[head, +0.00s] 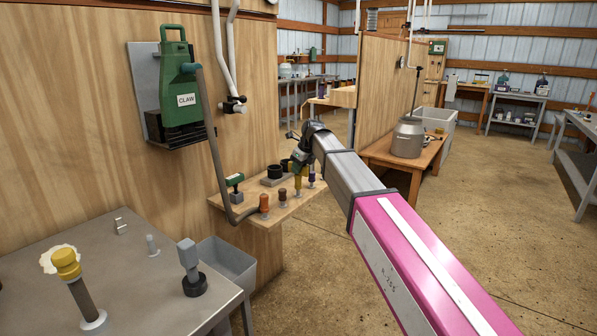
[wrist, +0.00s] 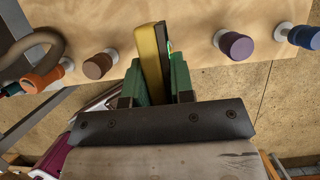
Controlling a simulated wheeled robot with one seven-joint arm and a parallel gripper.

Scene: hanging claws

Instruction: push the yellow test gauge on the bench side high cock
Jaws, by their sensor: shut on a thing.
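My gripper (wrist: 166,72) has two green fingers shut on the yellow test gauge (wrist: 150,58), a yellow bar with a dark strip beside it. In the head view the yellow gauge (head: 297,183) shows below my gripper (head: 299,165), over the wooden shelf. Coloured knobs on pale round bases stand along the shelf: orange (wrist: 45,80) and brown (wrist: 98,66) left of the gauge, purple (wrist: 236,45) and blue (wrist: 305,37) right of it. I cannot tell which is the bench side high cock. The gauge's far end and any contact are unclear.
A green CLAW unit (head: 181,90) hangs on the wooden wall, its hose reaching the shelf (head: 262,217). A grey bench (head: 130,270) with a yellow-topped post (head: 66,265) stands at front left. A metal can (head: 407,138) stands on a wooden table behind.

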